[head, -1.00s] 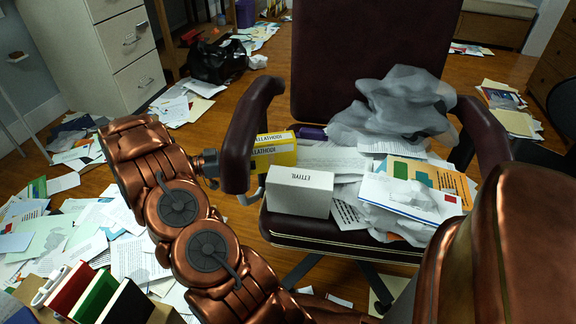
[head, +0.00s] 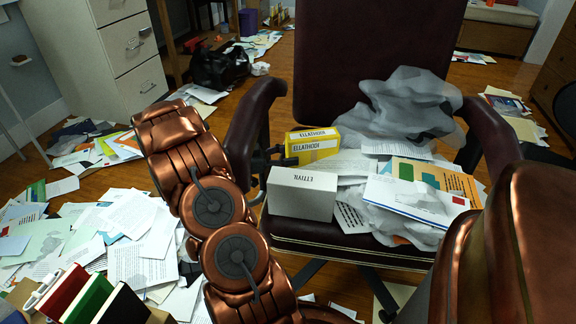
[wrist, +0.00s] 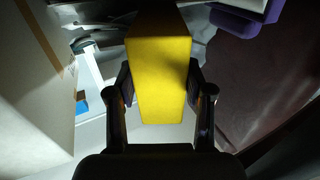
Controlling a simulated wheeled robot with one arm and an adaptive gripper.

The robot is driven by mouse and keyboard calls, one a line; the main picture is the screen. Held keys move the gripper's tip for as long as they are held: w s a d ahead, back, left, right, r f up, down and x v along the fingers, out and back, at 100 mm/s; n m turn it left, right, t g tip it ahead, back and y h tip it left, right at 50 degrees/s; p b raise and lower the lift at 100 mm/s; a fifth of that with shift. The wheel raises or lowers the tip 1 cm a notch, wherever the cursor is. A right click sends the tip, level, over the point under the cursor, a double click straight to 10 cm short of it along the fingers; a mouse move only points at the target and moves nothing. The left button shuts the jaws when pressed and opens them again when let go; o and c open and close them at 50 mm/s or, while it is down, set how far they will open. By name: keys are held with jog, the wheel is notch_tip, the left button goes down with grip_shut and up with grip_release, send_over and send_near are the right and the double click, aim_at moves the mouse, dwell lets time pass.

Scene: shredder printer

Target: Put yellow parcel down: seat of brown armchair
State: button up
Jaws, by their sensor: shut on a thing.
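The yellow parcel (head: 312,144) is a box with a white label strip, at the left side of the brown armchair (head: 362,46). My gripper (wrist: 160,100) is shut on the yellow parcel, which fills the space between its fingers in the wrist view (wrist: 158,70). In the head view my gripper (head: 272,160) is partly hidden by the chair's left armrest. The parcel is over the rear left of the seat (head: 335,240). I cannot tell whether it touches anything below.
The seat is crowded. A white box (head: 301,194) stands at its front left, with envelopes (head: 418,195) and a grey crumpled bag (head: 405,105) to the right. The left armrest (head: 246,135) is close to my arm. Papers (head: 130,235) cover the floor at left.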

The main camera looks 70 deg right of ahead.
jog(key=shift+f+b, duration=0.85)
jog(key=shift+f, duration=0.85)
jog(key=shift+f, duration=0.1)
jog(key=o, duration=1.4)
jog(key=p+v, duration=0.4)
jog(key=v, duration=0.8)
jog(key=shift+w, duration=0.1)
